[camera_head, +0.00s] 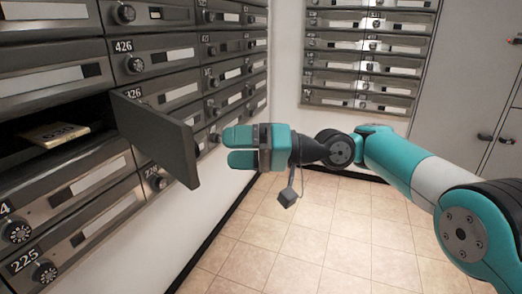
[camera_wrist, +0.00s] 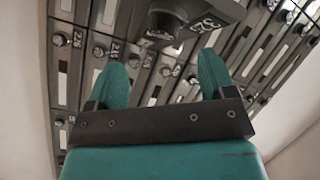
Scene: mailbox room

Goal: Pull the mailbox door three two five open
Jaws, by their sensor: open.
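A dark grey mailbox door (camera_head: 155,137) stands swung outward at the left in the head view, beside an open compartment (camera_head: 18,150). Its number is not readable there. My gripper (camera_head: 230,147) is open and empty, to the right of the door and apart from it. In the wrist view, my gripper's two teal fingers (camera_wrist: 162,80) are spread, with nothing between them.
A yellowish item (camera_head: 54,134) lies in the open compartment. Closed mailboxes 426 (camera_head: 150,60) and 225 (camera_head: 65,245) are nearby. More mailboxes (camera_head: 368,50) line the back wall, with grey cabinets (camera_head: 468,80) at right. The tiled floor (camera_head: 300,235) is clear.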

